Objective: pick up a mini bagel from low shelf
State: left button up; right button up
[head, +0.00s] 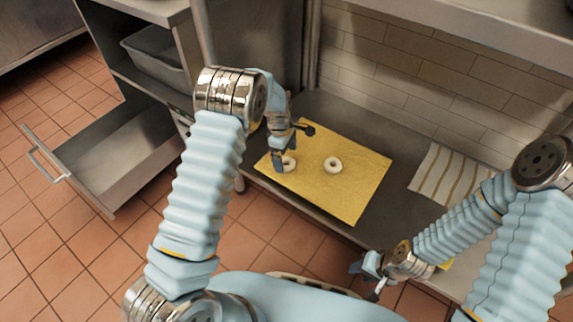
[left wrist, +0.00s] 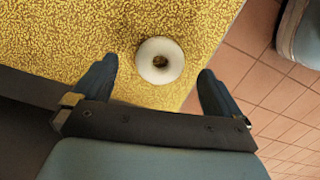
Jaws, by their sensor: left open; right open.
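Two small pale mini bagels lie on a yellow speckled board on the low metal shelf. One mini bagel (head: 289,164) is at the board's left part, partly hidden by my left gripper (head: 281,163). The other mini bagel (head: 333,165) lies near the board's middle. In the left wrist view, a mini bagel (left wrist: 160,60) lies between and just beyond the open fingertips of my left gripper (left wrist: 155,68), with a gap on both sides. My right gripper (head: 368,280) is open and empty, off the front of the shelf at lower right.
The yellow board (head: 355,195) reaches the front edge of the shelf (head: 400,168). A striped cloth (head: 450,178) lies at right, before a tiled wall. An open drawer (head: 110,150) stands out at left, below a grey bin (head: 155,52). Tiled floor lies in front.

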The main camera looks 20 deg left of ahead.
pick_arm(q)
notch_tip(320, 180, down, 2)
jog(key=shift+d+f, duration=0.1)
jog(key=shift+f, duration=0.15)
jog(key=c, duration=1.1)
jog(key=shift+r, duration=0.15)
